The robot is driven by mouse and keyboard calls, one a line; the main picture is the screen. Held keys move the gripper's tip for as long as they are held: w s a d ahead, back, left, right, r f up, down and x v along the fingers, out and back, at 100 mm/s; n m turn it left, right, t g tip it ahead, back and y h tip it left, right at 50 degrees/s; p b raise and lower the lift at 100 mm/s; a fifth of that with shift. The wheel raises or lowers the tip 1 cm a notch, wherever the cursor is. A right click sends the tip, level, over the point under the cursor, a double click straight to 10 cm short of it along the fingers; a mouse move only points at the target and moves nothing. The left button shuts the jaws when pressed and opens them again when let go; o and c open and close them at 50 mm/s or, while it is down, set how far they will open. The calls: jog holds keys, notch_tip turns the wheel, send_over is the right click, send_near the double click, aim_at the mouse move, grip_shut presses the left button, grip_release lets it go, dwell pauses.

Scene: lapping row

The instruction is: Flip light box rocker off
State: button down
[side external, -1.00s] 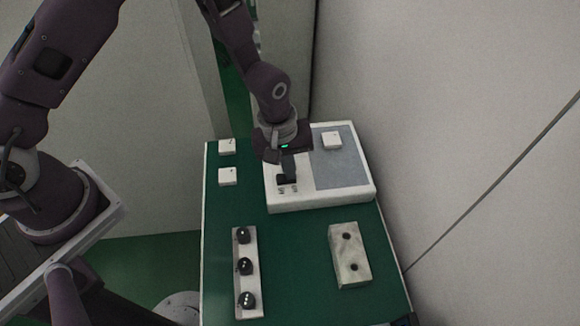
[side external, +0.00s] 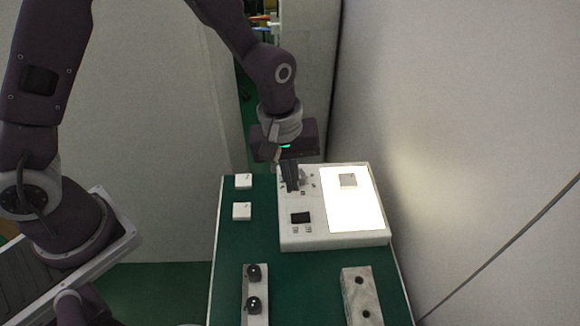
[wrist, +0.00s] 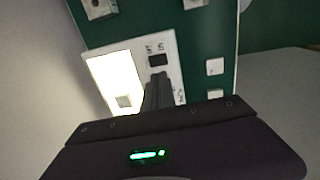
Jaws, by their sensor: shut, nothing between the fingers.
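The light box (side external: 335,241) is a white case on the green bench, and its panel (side external: 352,210) glows bright white. Its black rocker (side external: 301,217) is at the left front of the case, with small marks in front of it. The rocker also shows in the wrist view (wrist: 159,60), uncovered; I cannot read its tilt. My gripper (side external: 291,188) is shut and empty, pointing down over the left rear part of the case, behind the rocker and apart from it. In the wrist view its dark fingers (wrist: 153,100) are just below the rocker.
A small white tile (side external: 347,180) lies on the lit panel. Two white tiles (side external: 243,181) (side external: 242,211) lie left of the box. In front are a strip with black knobs (side external: 255,312) and a pale block with two dark holes (side external: 359,311). A wall stands close on the right.

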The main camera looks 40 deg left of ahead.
aim_at(304, 217)
jog(key=shift+s+a+r, duration=0.1)
jog(key=shift+s+r, duration=0.05)
jog(key=shift+r, duration=1.7)
jog(key=f, duration=0.4)
jog(key=w+d+f, duration=0.1)
jog(key=f, duration=0.4)
jog(key=w+d+f, duration=0.1)
jog(key=f, duration=0.3)
jog(key=shift+w+d+f, duration=0.1)
jog(key=shift+d+f, duration=0.05)
jog(key=shift+f, duration=0.2)
jog(key=shift+f, duration=0.1)
jog(key=shift+f, duration=0.2)
